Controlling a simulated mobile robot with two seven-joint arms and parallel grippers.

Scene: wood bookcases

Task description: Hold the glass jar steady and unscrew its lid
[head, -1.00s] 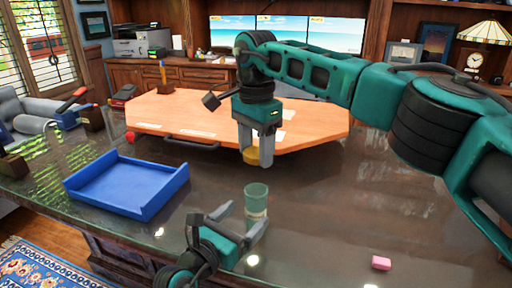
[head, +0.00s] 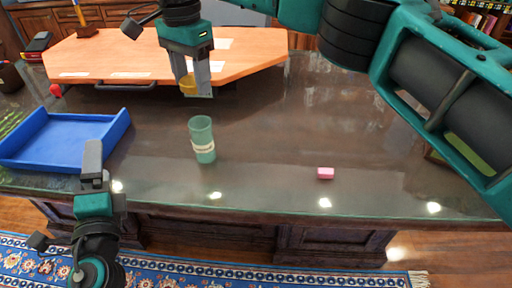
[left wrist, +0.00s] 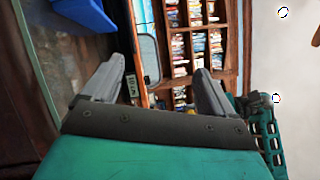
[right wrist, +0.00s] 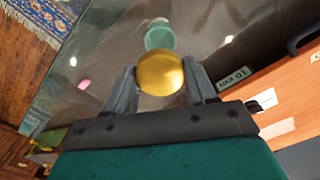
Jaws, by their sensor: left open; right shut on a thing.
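The green glass jar (head: 202,140) stands upright on the dark glossy desk, with a pale label band around it. Its mouth shows no lid; it also shows in the right wrist view (right wrist: 159,37). My right gripper (head: 198,88) is shut on the gold lid (right wrist: 161,73) and holds it above the desk, behind the jar and apart from it. The lid also shows between the fingers in the head view (head: 187,85). My left gripper (head: 92,160) is open and empty, left of the jar near the desk's front edge. In the left wrist view its fingers (left wrist: 160,85) are spread with nothing between them.
A blue tray (head: 62,142) lies on the desk at the left. A pink block (head: 325,173) lies right of the jar. An orange-brown board (head: 130,62) covers the back of the desk. The desk's middle right is clear.

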